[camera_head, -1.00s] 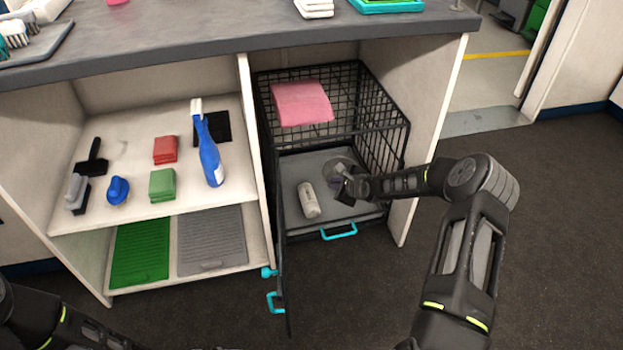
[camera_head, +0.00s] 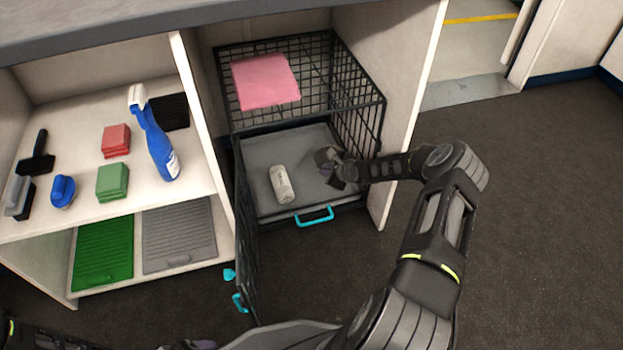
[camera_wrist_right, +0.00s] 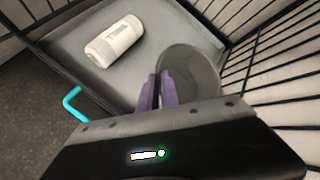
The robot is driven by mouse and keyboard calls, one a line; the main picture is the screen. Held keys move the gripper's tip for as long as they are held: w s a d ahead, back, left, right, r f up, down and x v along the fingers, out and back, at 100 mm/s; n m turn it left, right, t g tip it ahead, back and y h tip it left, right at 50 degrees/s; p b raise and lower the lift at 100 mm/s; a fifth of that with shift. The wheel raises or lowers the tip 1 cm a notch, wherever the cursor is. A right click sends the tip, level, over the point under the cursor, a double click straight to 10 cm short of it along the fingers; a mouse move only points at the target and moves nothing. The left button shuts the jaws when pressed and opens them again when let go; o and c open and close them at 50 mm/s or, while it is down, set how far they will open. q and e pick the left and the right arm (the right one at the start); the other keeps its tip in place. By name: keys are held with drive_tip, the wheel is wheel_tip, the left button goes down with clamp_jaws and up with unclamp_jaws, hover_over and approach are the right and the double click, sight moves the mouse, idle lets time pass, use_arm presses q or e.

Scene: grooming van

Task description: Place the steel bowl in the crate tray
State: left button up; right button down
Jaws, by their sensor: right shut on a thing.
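The steel bowl (camera_wrist_right: 192,70) is inside the wire crate, over the right part of the grey crate tray (camera_head: 262,155). In the head view the bowl (camera_head: 324,156) is small and partly hidden by my gripper. My right gripper (camera_head: 338,168) reaches in through the open front. In the right wrist view its purple fingers (camera_wrist_right: 158,90) are shut on the bowl's near rim. I cannot tell whether the bowl's base touches the tray. My left arm shows at the bottom left; what seems to be its gripper (camera_head: 202,344) is cut off by the frame edge.
A white bottle (camera_head: 282,184) lies on the tray, left of the bowl, and also shows in the wrist view (camera_wrist_right: 114,40). The crate door (camera_head: 246,240) stands open at the left. A pink towel (camera_head: 265,82) lies on the crate's top. Shelves with grooming items stand left.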

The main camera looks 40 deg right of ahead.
wheel_tip(320, 180, down, 3)
drive_tip(key=shift+f+b, duration=0.1)
drive_tip(key=shift+b, duration=0.4)
wheel_tip(320, 180, down, 5)
drive_tip(key=b, duration=0.2)
drive_tip(key=shift+f+b, duration=0.1)
drive_tip(key=shift+b, duration=0.3)
